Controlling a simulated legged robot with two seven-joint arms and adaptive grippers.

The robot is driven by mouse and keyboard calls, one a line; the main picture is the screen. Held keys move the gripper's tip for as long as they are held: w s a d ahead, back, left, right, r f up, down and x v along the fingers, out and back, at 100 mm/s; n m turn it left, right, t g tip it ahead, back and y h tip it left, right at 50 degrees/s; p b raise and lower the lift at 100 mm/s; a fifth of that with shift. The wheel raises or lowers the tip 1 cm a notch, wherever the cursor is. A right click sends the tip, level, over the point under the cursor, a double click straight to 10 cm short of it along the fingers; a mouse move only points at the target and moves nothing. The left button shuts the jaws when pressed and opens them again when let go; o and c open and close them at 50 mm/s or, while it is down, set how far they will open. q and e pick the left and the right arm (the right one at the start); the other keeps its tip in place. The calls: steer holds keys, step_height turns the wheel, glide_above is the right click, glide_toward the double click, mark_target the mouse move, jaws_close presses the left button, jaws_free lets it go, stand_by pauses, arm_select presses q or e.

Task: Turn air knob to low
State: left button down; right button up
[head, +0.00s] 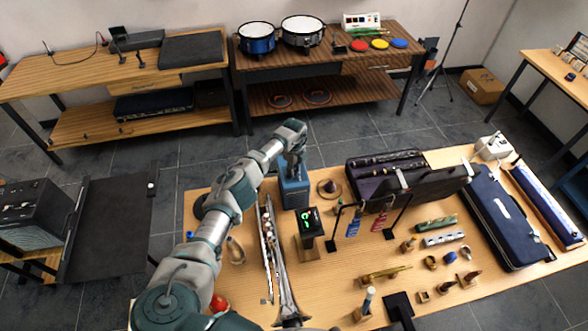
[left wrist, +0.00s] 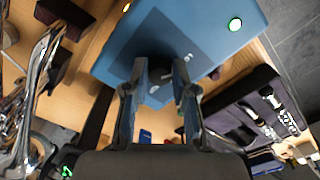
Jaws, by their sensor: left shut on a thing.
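The blue box (head: 293,194) with the air knob stands upright near the back left part of the table. In the head view my left gripper (head: 293,160) is over the top of the box. My right gripper is not in view.
A small display with green digits (head: 310,222) stands in front of the box. Small instrument parts cover the right of the wooden table (head: 510,285).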

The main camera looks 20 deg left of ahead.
arm_select(q)
steer(key=c, duration=0.9)
jaws_free()
steer(key=shift+w+d, duration=0.1)
steer(key=shift+c, duration=0.2)
step_height(320, 180, up, 12)
steer(key=shift+f, duration=0.15)
